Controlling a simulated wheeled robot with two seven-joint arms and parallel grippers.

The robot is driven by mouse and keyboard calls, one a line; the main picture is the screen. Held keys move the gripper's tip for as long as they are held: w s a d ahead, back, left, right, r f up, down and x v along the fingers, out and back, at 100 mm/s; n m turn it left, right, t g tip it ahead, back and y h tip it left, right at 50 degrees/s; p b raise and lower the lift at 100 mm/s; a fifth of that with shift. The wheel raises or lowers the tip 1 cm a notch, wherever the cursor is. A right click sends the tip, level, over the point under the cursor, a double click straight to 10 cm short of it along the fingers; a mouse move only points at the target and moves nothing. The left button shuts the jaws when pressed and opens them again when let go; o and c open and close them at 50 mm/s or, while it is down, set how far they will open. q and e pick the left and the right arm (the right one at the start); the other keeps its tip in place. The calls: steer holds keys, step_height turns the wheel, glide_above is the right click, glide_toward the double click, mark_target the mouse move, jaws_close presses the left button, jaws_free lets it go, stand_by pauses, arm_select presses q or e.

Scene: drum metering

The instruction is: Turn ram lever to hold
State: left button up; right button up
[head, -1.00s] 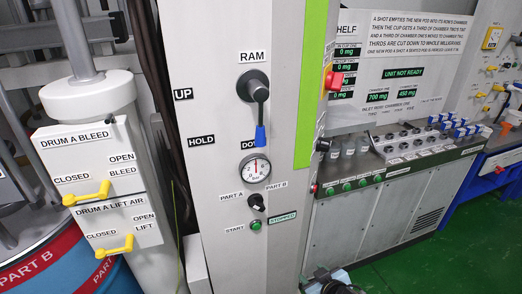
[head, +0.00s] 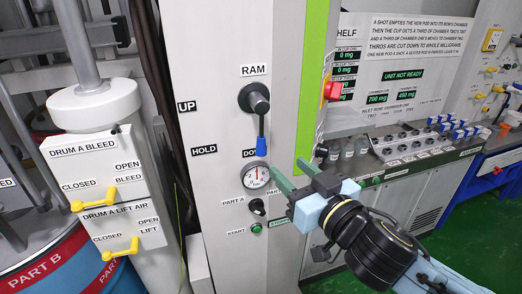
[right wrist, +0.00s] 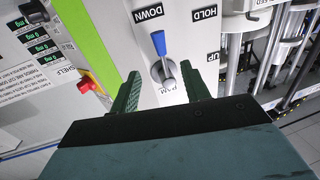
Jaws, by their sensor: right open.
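The ram lever (head: 259,110) is on the grey column panel under the RAM label. Its blue-tipped handle points down, toward the DOWN label, which is partly covered by the tip. The HOLD label (head: 203,150) is to the left and the UP label (head: 187,106) is above it. My right gripper (head: 280,178) is open and empty, below and to the right of the lever tip, in front of the pressure gauge's right side. In the right wrist view the lever (right wrist: 162,60) shows between and beyond the open green fingers (right wrist: 163,88), not touching them. My left gripper is out of view.
The gauge (head: 256,175), the part selector knob (head: 257,207) and the start button (head: 256,227) sit below the lever. A red knob (head: 333,88) projects at the column's right. Yellow-handled drum valves (head: 95,199) stand at the left.

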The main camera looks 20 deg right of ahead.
mark_target(264, 147)
steer(key=b+x, duration=0.1)
steer(key=x, duration=1.1)
steer(key=shift+f, duration=0.1)
arm_select(q)
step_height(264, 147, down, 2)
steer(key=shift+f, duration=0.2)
steer(key=shift+b, duration=0.3)
arm_select(e)
jaws_close()
